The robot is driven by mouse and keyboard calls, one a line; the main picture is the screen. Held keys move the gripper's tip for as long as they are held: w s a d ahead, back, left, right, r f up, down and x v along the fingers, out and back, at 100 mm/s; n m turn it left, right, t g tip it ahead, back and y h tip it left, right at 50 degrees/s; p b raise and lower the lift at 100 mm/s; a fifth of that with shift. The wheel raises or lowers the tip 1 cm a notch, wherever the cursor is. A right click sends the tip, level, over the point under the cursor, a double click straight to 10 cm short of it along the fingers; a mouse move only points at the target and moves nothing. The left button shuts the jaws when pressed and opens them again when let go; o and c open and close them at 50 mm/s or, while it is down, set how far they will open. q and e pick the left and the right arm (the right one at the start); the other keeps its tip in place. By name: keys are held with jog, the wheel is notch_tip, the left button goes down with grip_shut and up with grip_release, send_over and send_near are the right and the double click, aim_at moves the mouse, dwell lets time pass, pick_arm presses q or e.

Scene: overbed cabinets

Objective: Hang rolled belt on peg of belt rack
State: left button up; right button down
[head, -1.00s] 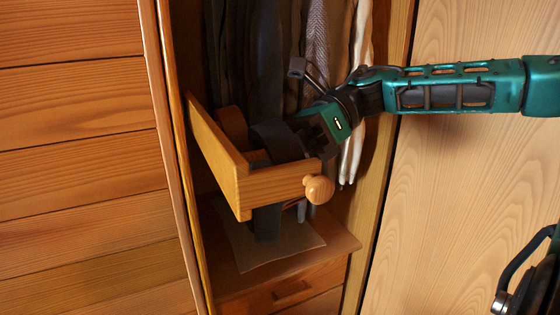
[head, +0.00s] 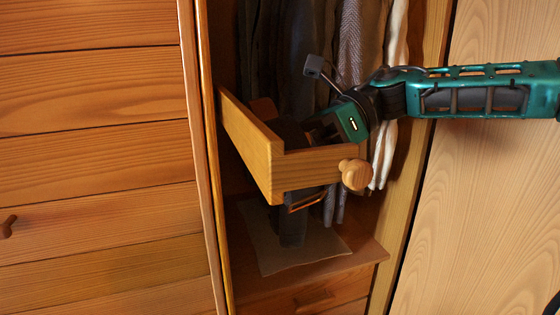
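A wooden pull-out frame (head: 290,172) with a round knob (head: 355,174) sticks out of the open wardrobe; it seems to be the belt rack, but its pegs are hidden. My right arm comes in from the right. My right gripper (head: 315,130) is behind the frame's front board, tilted down to the left, its fingertips mostly hidden. A dark shape (head: 291,132), perhaps the rolled belt, lies at the fingers; I cannot tell whether they grip it. A brown roll (head: 264,107) shows behind the side board. A buckle-like loop (head: 308,199) hangs below the front board. My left gripper is not in view.
Dark and grey clothes (head: 350,60) hang close behind the gripper. A dark strip hangs below the frame over a brown sheet (head: 310,255) on the shelf. The wardrobe's right upright (head: 425,130) stands close behind my arm.

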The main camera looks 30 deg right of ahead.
jog(key=shift+f, duration=0.15)
jog(key=c, duration=0.9)
grip_release()
